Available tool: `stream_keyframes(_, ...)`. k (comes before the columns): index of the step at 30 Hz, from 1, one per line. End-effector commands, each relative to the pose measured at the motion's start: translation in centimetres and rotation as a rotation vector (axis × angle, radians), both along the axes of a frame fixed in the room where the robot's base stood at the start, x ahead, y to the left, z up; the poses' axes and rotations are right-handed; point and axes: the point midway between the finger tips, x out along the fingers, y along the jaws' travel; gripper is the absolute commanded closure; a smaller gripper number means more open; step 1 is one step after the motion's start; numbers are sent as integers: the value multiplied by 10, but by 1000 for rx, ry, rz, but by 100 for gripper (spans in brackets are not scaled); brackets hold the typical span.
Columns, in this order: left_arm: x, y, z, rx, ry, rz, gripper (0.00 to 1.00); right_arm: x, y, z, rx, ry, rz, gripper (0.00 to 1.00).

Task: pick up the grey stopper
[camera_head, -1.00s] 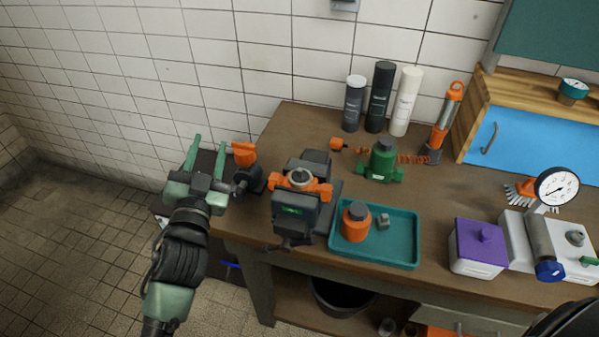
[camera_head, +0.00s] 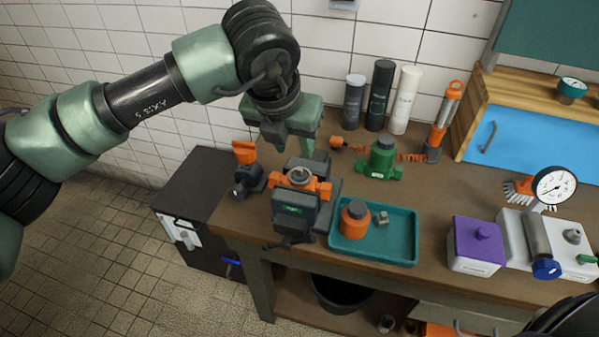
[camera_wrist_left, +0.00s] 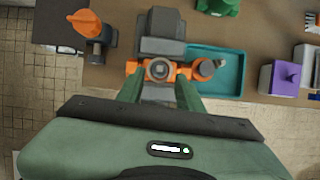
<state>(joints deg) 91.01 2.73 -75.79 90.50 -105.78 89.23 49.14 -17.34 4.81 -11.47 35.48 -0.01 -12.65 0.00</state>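A small grey piece (camera_head: 381,218), which looks like the stopper, lies in the teal tray (camera_head: 400,258) beside an orange bottle (camera_head: 354,226) with a dark grey cap. An orange valve (camera_head: 318,187) with a grey round top (camera_head: 299,176) is held in the dark vise (camera_head: 295,218); I cannot rule out this top as the stopper. My left gripper (camera_head: 300,148) points down above and behind the vise, left of the tray. The left wrist view shows its two fingers (camera_wrist_left: 158,88) apart, empty, with the valve between them in the picture. My right gripper is out of view.
A green fitting (camera_head: 382,162) and several tall bottles (camera_head: 380,97) stand behind the tray. A purple-topped box (camera_head: 476,248) and pressure gauge (camera_head: 556,187) are to the right. An orange-handled tool (camera_head: 246,170) stands left of the vise. Bench (camera_head: 440,200) is bare between tray and box.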

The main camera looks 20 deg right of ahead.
Motion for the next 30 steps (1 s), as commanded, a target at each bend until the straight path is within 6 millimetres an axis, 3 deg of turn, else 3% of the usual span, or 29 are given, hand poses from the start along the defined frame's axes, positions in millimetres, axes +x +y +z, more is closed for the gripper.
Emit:
stream_keyframes(8,8,-4,-25,12,-5,5,64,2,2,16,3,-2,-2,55)
stream_keyframes(13,7,-9,-48,13,-2,4,64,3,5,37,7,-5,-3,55)
stream_keyframes(18,14,-14,-69,10,-5,5,64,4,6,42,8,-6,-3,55)
stream_keyframes(26,15,-14,-73,10,-6,4,64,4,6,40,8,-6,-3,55)
stream_keyframes(30,15,-14,-73,10,-5,4,100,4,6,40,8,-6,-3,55)
